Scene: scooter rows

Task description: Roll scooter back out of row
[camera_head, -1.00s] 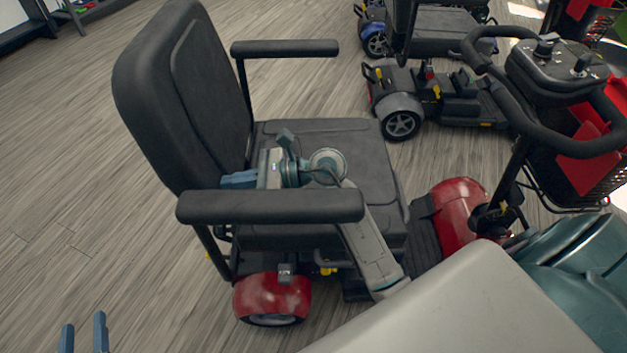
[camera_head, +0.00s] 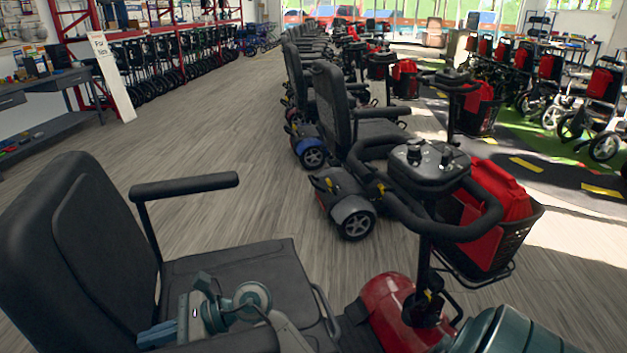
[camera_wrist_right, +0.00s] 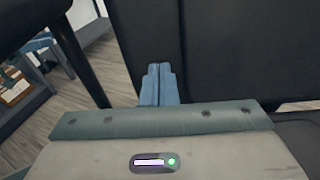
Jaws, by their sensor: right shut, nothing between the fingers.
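The near scooter has a red body (camera_head: 388,302), a black seat (camera_head: 235,275), a tall black backrest (camera_head: 85,240) and a black tiller with looped handlebars (camera_head: 425,170). My right gripper (camera_head: 150,336) is over the seat, between the armrests, pointing at the backrest. In the right wrist view its blue fingers (camera_wrist_right: 158,84) are together and empty, in front of the dark backrest (camera_wrist_right: 225,50). I cannot tell whether the fingertips touch it. The scooter's lower rear and wheels are hidden. My left gripper is out of view.
Open wooden floor (camera_head: 200,130) lies left of the row. A grey workbench (camera_head: 50,125) stands far left.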

